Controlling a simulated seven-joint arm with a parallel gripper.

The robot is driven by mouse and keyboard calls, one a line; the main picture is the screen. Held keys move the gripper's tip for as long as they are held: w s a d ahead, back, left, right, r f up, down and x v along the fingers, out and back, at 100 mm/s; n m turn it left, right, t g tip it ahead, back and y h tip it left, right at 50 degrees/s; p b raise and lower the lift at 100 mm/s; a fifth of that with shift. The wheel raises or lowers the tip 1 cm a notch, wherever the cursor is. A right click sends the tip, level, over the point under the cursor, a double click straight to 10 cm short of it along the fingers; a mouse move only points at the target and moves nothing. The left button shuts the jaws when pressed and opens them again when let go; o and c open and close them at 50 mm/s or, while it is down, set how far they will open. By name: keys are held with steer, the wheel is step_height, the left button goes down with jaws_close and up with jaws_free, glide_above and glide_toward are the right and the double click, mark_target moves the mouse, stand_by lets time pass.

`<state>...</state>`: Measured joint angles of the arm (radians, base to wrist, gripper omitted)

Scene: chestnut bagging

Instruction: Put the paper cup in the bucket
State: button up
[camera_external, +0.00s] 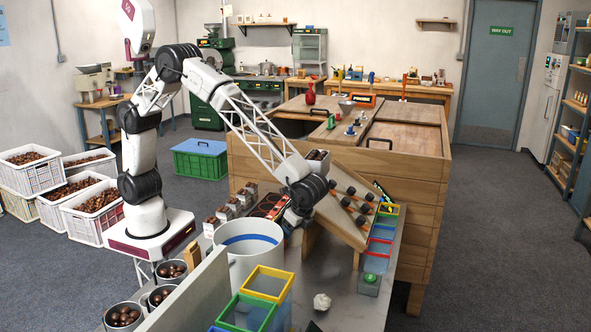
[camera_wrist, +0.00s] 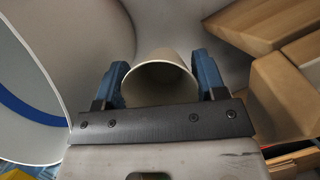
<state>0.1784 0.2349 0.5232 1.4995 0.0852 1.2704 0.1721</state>
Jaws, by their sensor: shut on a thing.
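My gripper (camera_external: 296,218) is low over the metal bench, just right of the bucket. In the wrist view its two blue fingers are shut on the paper cup (camera_wrist: 160,82), a plain pale cup whose open rim faces the camera. The cup cannot be made out clearly in the external view. The bucket (camera_external: 246,262) is large and white with a blue band, standing on the bench. Its wall and rim fill the left of the wrist view (camera_wrist: 28,75), beside the cup. The cup is outside the bucket; whether they touch, I cannot tell.
A sloped wooden board (camera_external: 340,215) with dark rollers stands right of my gripper. Yellow-rimmed (camera_external: 268,284) and green-rimmed bins stand in front of the bucket. A crumpled white piece (camera_external: 321,301) lies on the bench. Cans of chestnuts (camera_external: 124,316) stand left, behind a pale panel (camera_external: 190,292).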

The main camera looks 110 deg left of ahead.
step_height(320, 180, up, 15)
stand_by(0.3)
steer(key=shift+r, duration=0.2)
stand_by(0.5)
step_height(320, 180, up, 5)
steer(key=s+d+f+n+t+h, duration=0.1)
steer(key=s+d+n+h, duration=0.2)
steer(key=s+d+n, duration=0.35)
steer(key=s+d+n+h, duration=0.25)
steer(key=d+n, duration=0.45)
steer(key=d, duration=0.4)
step_height(320, 180, down, 21)
steer(key=shift+s+a+f, duration=0.2)
steer(key=shift+a, duration=0.05)
steer(key=shift+y, duration=0.25)
steer(key=shift+f, duration=3.15)
steer(key=shift+f, duration=0.1)
steer(key=shift+f, duration=1.75)
